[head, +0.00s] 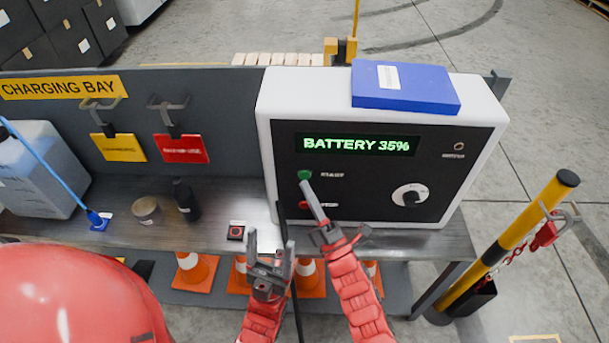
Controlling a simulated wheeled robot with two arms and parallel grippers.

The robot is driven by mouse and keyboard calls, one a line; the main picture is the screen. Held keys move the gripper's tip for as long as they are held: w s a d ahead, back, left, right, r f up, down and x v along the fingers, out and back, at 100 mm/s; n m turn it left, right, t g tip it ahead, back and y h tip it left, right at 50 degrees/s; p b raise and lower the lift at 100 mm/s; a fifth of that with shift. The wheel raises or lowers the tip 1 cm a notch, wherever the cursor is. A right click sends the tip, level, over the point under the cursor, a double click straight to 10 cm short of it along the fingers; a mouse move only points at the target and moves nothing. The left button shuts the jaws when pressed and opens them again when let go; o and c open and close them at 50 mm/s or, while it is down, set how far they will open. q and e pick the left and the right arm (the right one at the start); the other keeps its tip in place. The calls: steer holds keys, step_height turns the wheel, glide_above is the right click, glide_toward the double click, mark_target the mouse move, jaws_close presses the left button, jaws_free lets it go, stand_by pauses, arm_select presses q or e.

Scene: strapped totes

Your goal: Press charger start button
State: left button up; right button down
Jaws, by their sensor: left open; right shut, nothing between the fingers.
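The charger (265,95) is a white box with a black front panel on the bench. Its display (357,145) reads "BATTERY 35%" in green. The green start button (304,175) is at the left of the panel, above the red stop button (304,205). My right gripper (307,187) is shut and empty, its tip at the lower edge of the start button; I cannot tell whether it touches. The tip partly covers the area between the two buttons. My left gripper (270,246) is open and empty, lower, in front of the bench edge.
A blue box (405,86) lies on the charger. A dial (409,195) is on the panel's right. A dark bottle (186,200), a round tin (147,210) and a white jug (40,170) stand left on the bench. Orange cones (195,270) stand below. A yellow-black post (520,235) is at right.

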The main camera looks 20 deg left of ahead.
stand_by(0.3)
steer(key=shift+w+a+b, duration=0.15)
steer(key=shift+w+b, duration=0.25)
steer(key=shift+b, duration=0.1)
steer(key=shift+w+b, duration=0.35)
stand_by(0.4)
steer(key=shift+s, duration=0.1)
stand_by(0.4)
steer(key=shift+s, duration=0.65)
steer(key=shift+s+d, duration=0.1)
steer(key=shift+d, duration=0.1)
